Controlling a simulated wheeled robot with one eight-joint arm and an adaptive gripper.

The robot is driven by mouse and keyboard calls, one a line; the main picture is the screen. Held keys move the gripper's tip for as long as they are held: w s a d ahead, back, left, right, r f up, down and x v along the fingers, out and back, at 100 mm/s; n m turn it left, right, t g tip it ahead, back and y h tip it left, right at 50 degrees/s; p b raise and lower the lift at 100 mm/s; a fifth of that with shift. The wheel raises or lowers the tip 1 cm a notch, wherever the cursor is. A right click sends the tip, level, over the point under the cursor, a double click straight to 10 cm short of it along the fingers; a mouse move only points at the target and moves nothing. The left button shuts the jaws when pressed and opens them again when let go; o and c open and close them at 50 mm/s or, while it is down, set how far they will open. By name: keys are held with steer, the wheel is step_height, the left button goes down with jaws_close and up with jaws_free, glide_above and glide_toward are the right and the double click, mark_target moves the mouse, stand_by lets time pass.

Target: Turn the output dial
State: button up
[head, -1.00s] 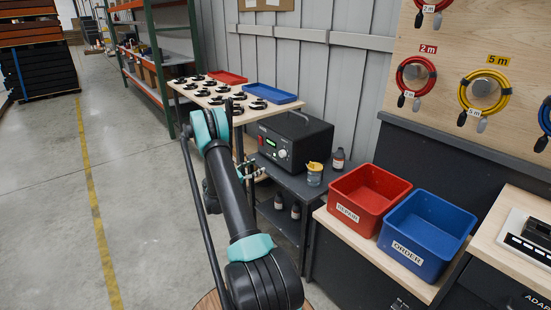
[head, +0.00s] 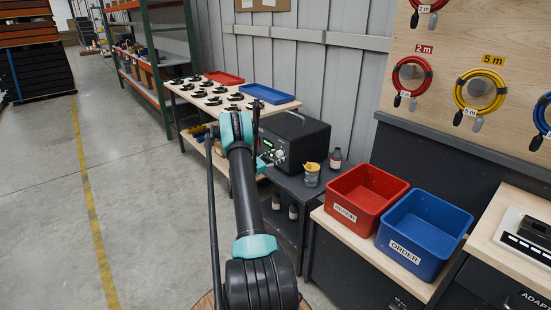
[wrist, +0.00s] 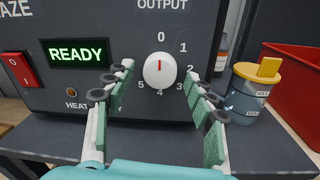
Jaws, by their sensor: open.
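The output dial (wrist: 160,70) is a round white knob with a red pointer mark aimed up at 0, on the front of a black unit (wrist: 200,20). Numbers 0 to 5 run around it under the word OUTPUT. In the wrist view my gripper (wrist: 162,85) is open, with one finger on each side of the dial and a little below it; I cannot tell whether either touches it. In the head view the black unit (head: 300,133) stands on a dark cart, and my arm hides part of its front.
A lit green READY display (wrist: 77,53), a red switch (wrist: 20,69) and a heat lamp (wrist: 71,92) are left of the dial. A yellow-lidded jar (wrist: 247,90) stands close on the right. A red bin (head: 366,195) and blue bin (head: 425,230) are further right.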

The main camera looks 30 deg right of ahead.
steer(key=shift+c, duration=0.3)
steer(key=c, duration=1.1)
